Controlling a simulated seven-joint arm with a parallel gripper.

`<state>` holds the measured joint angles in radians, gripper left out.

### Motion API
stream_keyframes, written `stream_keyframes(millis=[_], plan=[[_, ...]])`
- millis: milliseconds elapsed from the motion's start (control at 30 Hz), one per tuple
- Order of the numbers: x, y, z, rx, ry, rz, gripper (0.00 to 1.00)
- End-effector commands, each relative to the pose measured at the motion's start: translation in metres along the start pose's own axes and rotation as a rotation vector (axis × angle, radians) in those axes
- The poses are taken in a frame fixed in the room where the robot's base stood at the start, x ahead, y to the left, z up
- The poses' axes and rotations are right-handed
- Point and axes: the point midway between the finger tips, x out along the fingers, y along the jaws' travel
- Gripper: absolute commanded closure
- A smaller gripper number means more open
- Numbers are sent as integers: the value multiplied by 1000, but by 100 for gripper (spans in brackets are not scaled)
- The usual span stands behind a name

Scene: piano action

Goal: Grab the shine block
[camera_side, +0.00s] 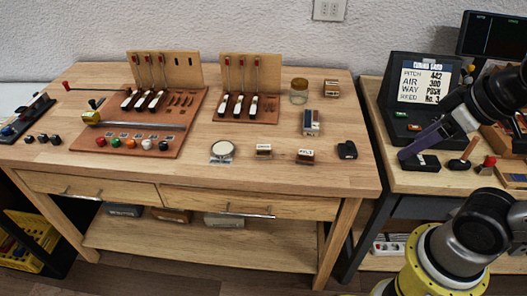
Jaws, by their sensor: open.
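My gripper (428,138), with a purple finger part, hangs over the side table at the right, pointing down-left. It is open, and I see nothing held in it. I cannot tell for sure which thing is the shine block, as the small labels are too small to read. Small labelled blocks stand on the wooden bench: a pale-topped block (264,151), a brown block with a white label (305,156) and another at the back (332,88). A dark block with a pale patch (420,163) lies on the side table just below my gripper.
A sign case (424,82) and red-topped piece (487,165) are near my arm.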

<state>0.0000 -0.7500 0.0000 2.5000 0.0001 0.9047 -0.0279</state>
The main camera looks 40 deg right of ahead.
Motion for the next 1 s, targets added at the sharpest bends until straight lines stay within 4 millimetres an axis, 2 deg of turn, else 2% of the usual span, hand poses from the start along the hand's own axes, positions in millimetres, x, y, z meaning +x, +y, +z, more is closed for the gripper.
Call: stream_keyframes(millis=[67, 167, 333, 467, 633, 767, 900, 1000], plan=[[-5, 0, -2, -59, -5, 0, 28], [-23, 1, -26, -149, 18, 2, 28], [-38, -1, -83, -309, -10, -10, 28], [-35, -6, -133, -433, -56, -30, 28], [-11, -17, -196, -578, -124, -65, 28], [22, -28, -235, -672, -181, -98, 28], [68, -44, -268, -755, -247, -135, 28], [107, -57, -283, -797, -295, -161, 28]])
